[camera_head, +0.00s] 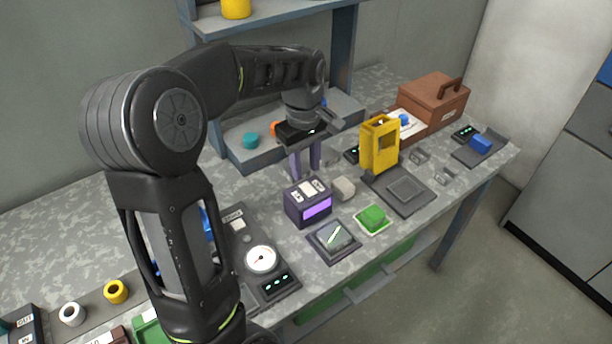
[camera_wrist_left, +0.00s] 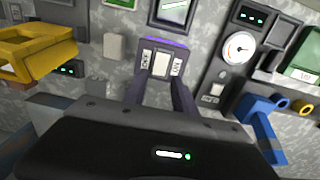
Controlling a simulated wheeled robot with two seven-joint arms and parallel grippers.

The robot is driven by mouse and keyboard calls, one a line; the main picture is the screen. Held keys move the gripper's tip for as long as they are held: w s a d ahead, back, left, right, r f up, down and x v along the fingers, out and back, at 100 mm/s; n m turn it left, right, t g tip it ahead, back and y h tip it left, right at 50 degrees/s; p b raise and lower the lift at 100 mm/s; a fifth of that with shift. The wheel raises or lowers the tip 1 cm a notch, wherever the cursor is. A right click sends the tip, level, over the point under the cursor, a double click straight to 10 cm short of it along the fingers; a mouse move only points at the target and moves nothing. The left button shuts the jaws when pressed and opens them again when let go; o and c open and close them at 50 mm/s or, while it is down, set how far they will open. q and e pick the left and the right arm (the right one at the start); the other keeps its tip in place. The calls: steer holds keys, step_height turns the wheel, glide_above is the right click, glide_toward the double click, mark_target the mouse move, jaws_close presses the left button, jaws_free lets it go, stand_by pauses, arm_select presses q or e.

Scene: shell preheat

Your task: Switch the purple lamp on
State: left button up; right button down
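The purple lamp is a dark purple box (camera_head: 296,211) with a bright purple strip on its front, on the table below my left gripper. Its top has a pale rocker switch (camera_wrist_left: 161,65) between two small white labels, too small to read surely. My left gripper (camera_head: 306,174) points down just behind and above the box. Its two fingers are apart with nothing between them. In the left wrist view the fingers (camera_wrist_left: 160,88) reach toward the labelled top, one on each side of the rocker; I cannot tell whether they touch it. My right gripper is out of view.
A beige block (camera_head: 344,188) and a green block on a tray (camera_head: 372,218) stand right of the lamp. A yellow frame (camera_head: 380,145) rises further right. A dial gauge (camera_head: 261,259) lies to the left, and a dark panel (camera_head: 333,242) in front. A grey shelf block (camera_head: 245,155) stands behind.

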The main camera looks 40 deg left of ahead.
mark_target(312, 187)
arm_select(q)
step_height(312, 187, up, 3)
steer(key=shift+f, duration=0.1)
steer(key=shift+o, duration=0.8)
steer(key=shift+s, duration=0.1)
steer(key=o, duration=0.5)
steer(key=s+a+p, duration=0.1)
steer(key=p, duration=0.1)
steer(key=a+r+g+p, duration=0.1)
steer(key=p, duration=0.1)
steer(key=shift+s+a+r+n+p, duration=0.1)
steer(key=shift+s+a+n+p, duration=0.05)
steer(key=shift+s+n+p, duration=0.2)
steer(key=shift+c, duration=0.2)
steer(key=m+p, duration=0.2)
steer(key=shift+s+r+p, duration=0.15)
steer(key=shift+s+p, duration=0.1)
steer(key=shift+p, duration=0.05)
steer(key=w+d+m, duration=0.1)
steer(key=m, duration=0.4)
steer(key=w+d+f+m+p, duration=0.1)
steer(key=m, duration=0.5)
steer(key=w+d+m, duration=0.1)
steer(key=m, duration=0.4)
steer(key=shift+w+d+f+m+t+p, duration=0.2)
steer(key=shift+f+m+t+p, duration=0.1)
steer(key=shift+m+p, duration=0.05)
